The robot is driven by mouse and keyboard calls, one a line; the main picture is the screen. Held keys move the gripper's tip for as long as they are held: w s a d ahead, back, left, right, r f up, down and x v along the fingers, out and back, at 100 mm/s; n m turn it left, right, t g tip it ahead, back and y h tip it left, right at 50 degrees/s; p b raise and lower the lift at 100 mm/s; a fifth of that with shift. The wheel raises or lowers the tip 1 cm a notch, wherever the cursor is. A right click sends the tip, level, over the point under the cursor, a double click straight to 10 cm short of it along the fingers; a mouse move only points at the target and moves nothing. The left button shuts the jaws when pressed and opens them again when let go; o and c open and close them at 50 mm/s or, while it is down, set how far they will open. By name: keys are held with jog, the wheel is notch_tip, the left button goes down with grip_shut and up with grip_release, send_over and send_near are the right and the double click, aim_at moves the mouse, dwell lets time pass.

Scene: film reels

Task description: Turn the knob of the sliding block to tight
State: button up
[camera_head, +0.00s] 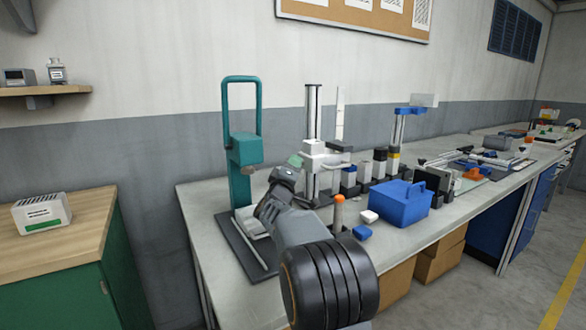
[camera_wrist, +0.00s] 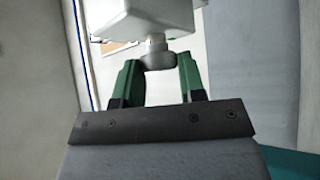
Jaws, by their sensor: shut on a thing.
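The sliding block (camera_head: 314,147) is a pale white block on an upright metal post (camera_head: 312,105) on the bench. It also shows at the top of the wrist view (camera_wrist: 150,18). Its light grey knob (camera_wrist: 155,44) sticks out below the block there. My gripper (camera_wrist: 158,62) has its green fingers on both sides of the knob and is shut on it. In the head view my gripper (camera_head: 295,161) reaches the near left side of the block, and the knob is hidden there. No tight or loose marking can be read.
A teal frame stand (camera_head: 246,151) rises close left of my arm. An orange-topped post (camera_head: 339,214), a blue case (camera_head: 401,207) and several small blocks stand to the right. The bench's front edge (camera_head: 440,212) is mostly clear.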

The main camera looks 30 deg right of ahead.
jog(key=m+g+h+b, duration=0.1)
jog(key=m+h+b, duration=0.1)
jog(key=m+h, duration=0.1)
jog(key=shift+w+f+m, duration=0.1)
jog(key=shift+m, duration=0.3)
jog(key=o, duration=0.9)
